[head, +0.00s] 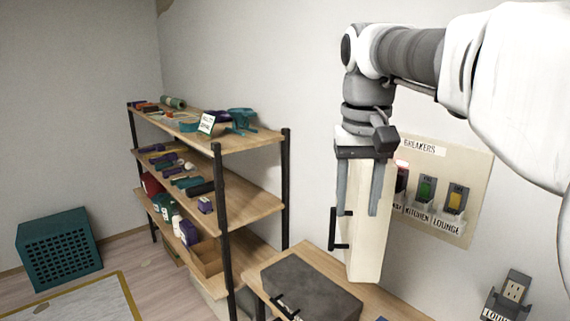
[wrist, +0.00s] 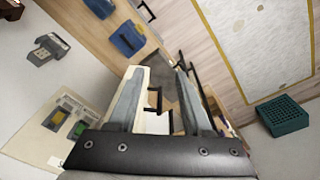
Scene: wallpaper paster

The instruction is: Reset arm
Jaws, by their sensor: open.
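My gripper (head: 358,210) hangs down from my arm at the right of the head view, in front of the wall. Its two grey fingers are apart. A tall cream piece with a black handle (head: 334,230) shows between and below the fingers in the head view. I cannot tell whether it touches them or stands behind. In the wrist view, the open fingers (wrist: 159,70) point away from the camera, with a cream surface and black handles between and beyond them. The breaker panel (head: 478,170) is on the wall right of the gripper, partly hidden behind it.
A wooden shelf rack (head: 262,187) with several small items stands left of the gripper. A dark grey case (head: 312,285) lies on the low wooden table (head: 392,300) below. A teal crate (head: 60,250) sits on the floor by the rug (head: 75,305).

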